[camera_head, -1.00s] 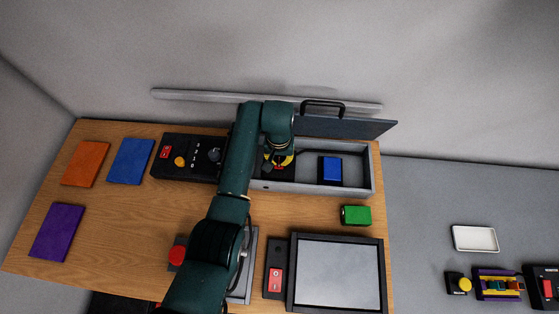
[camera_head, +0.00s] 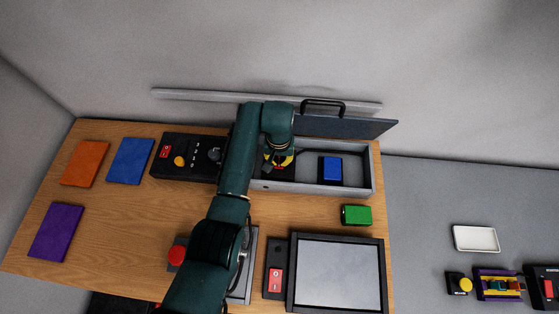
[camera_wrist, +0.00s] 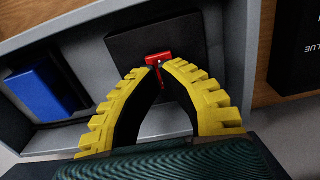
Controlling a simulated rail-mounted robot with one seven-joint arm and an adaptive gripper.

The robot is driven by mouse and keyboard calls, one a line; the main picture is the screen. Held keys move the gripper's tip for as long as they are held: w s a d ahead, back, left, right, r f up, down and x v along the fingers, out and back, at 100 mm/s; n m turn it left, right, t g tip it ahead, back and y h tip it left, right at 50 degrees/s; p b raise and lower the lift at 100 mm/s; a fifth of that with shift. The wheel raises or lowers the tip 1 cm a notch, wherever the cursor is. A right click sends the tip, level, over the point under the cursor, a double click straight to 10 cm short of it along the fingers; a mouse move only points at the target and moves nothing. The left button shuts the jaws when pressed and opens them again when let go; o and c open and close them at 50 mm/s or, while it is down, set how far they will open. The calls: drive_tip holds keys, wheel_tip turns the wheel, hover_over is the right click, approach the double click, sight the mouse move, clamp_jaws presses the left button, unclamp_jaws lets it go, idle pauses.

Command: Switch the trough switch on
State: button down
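The grey trough (camera_head: 309,188) stands at the back of the table with its dark lid (camera_head: 350,127) open. Inside it, in the wrist view, a black switch box (camera_wrist: 125,48) carries a red T-shaped switch handle (camera_wrist: 158,59). My gripper (camera_wrist: 161,68) has yellow ribbed fingers, tips close together, right at the red handle. Part of the red stem shows between the fingers. I cannot tell whether the tips touch it. In the head view my gripper (camera_head: 279,161) is down inside the left part of the trough, and my arm hides much of the switch.
A blue block (camera_head: 330,169) lies in the trough's right part. A black control panel (camera_head: 187,158) stands left of my arm. A green block (camera_head: 356,215) and a framed screen (camera_head: 338,272) are in front of the trough.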

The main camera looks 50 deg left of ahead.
sight(279, 166)
drive_tip(key=shift+f+b, duration=1)
drive_tip(key=shift+f, duration=0.55)
idle(0.4)
drive_tip(key=shift+r, duration=0.1)
wheel_tip(279, 166, up, 7)
drive_tip(key=p, duration=0.7)
idle(0.4)
